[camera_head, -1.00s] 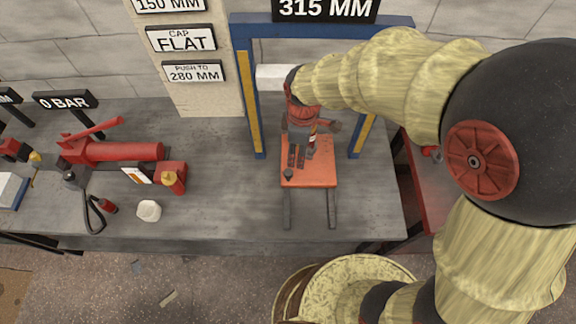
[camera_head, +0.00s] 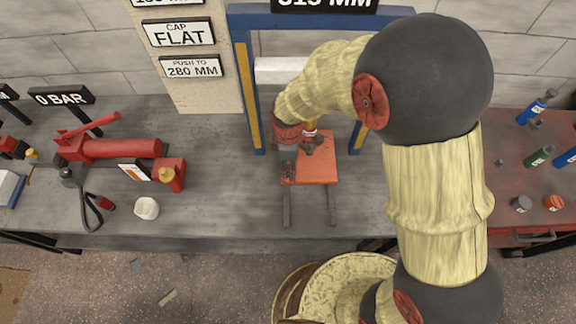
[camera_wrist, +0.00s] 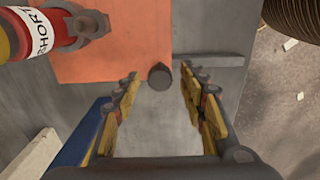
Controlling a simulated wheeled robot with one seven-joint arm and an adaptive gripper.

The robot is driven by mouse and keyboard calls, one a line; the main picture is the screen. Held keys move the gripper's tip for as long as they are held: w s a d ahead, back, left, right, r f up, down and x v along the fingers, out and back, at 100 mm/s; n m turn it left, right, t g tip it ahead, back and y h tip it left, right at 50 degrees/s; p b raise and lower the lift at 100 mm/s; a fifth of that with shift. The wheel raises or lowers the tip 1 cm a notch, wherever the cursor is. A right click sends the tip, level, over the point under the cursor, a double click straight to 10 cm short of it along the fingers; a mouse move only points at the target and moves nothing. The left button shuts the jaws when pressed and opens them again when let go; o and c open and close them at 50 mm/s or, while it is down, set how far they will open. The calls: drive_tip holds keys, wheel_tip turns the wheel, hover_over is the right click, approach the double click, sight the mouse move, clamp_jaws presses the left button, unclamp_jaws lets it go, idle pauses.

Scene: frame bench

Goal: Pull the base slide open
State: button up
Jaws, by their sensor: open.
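The base slide is an orange plate (camera_head: 318,170) on two dark rails at the front of the blue frame. It also shows in the wrist view (camera_wrist: 120,45). A round dark knob (camera_wrist: 160,76) sits at the plate's edge. My gripper (camera_wrist: 160,92) is open, with a finger on either side of the knob near the fingertips; I see no clear contact. In the head view, my gripper (camera_head: 288,160) is over the plate's left side and hides part of it. A red and yellow cylinder labelled SHORT (camera_wrist: 40,32) stands on the plate.
The blue frame (camera_head: 242,90) rises behind the slide. A red pump (camera_head: 120,149) and a white lump (camera_head: 146,208) lie to the left. A red table (camera_head: 510,180) with several bottles is at right. The grey bench by the rails is clear.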

drive_tip(key=c, duration=0.3)
clamp_jaws()
idle(0.6)
